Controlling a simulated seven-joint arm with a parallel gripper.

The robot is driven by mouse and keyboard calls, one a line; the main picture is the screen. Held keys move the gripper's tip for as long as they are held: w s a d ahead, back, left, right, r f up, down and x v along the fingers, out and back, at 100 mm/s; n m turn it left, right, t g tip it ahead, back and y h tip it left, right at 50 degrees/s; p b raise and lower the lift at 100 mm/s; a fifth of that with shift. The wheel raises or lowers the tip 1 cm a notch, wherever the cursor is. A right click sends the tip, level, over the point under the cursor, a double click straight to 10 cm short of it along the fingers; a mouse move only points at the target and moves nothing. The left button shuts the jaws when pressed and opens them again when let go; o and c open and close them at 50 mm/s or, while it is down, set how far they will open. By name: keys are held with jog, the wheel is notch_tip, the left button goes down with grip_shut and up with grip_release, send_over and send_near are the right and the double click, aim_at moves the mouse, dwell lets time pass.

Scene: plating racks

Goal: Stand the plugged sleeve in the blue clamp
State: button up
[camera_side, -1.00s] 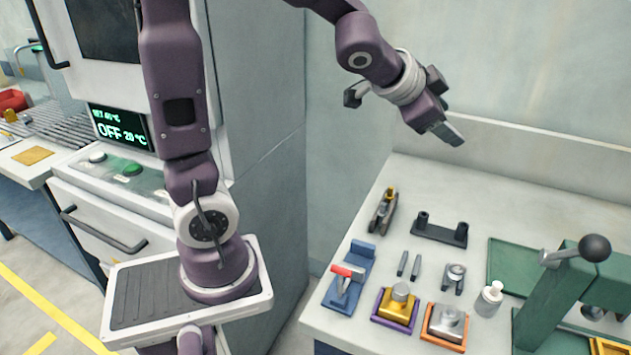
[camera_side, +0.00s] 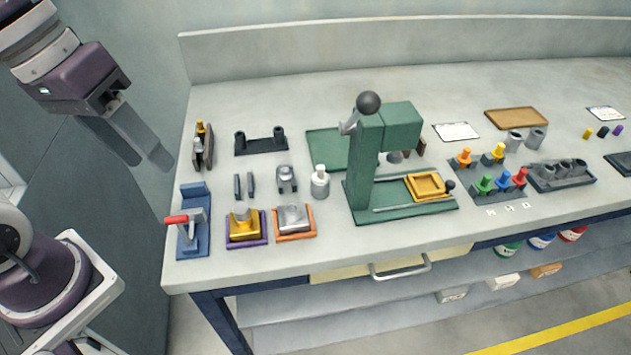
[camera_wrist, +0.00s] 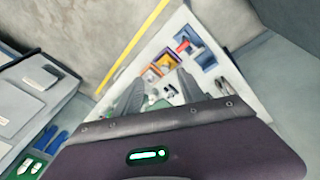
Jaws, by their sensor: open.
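The blue clamp (camera_side: 192,228) with a red-tipped lever stands at the front left of the bench, with nothing seen standing in it. It also shows in the wrist view (camera_wrist: 207,60). Two grey sleeves (camera_side: 515,142) stand at the far right, and several grey tubes sit in a dark block (camera_side: 572,174) in front of them. Several coloured plugs (camera_side: 485,183) stand in a grey-blue tray beside them. I cannot tell which sleeve, if any, is plugged. My gripper (camera_side: 142,142) is open and empty, held high left of the bench, away from the clamp.
A green press (camera_side: 367,165) with a black ball knob stands tall mid-bench. Gold (camera_side: 245,224) and silver (camera_side: 294,219) blocks sit on trays right of the clamp. A white-topped bottle (camera_side: 320,182) and a dark two-post stand (camera_side: 261,141) are near. The back strip is clear.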

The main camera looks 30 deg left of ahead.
jog(key=w+d+f+n+g+h, duration=0.3)
jog(key=w+d+n+h, duration=0.1)
jog(key=w, duration=0.3)
jog(key=n+t+h, duration=0.4)
jog(key=n+h, duration=0.3)
jog(key=n, duration=0.8)
send_near(311, 181)
jog(key=shift+w+d+f, duration=0.95)
jog(key=shift+d+f, duration=0.05)
jog(key=shift+f, duration=0.1)
jog(key=x, duration=0.6)
jog(key=shift+f, duration=0.35)
jog(key=shift+w+d+f, duration=0.1)
jog(key=shift+d+f, duration=0.1)
jog(key=shift+d, duration=0.2)
jog(key=shift+r, duration=0.1)
grip_shut()
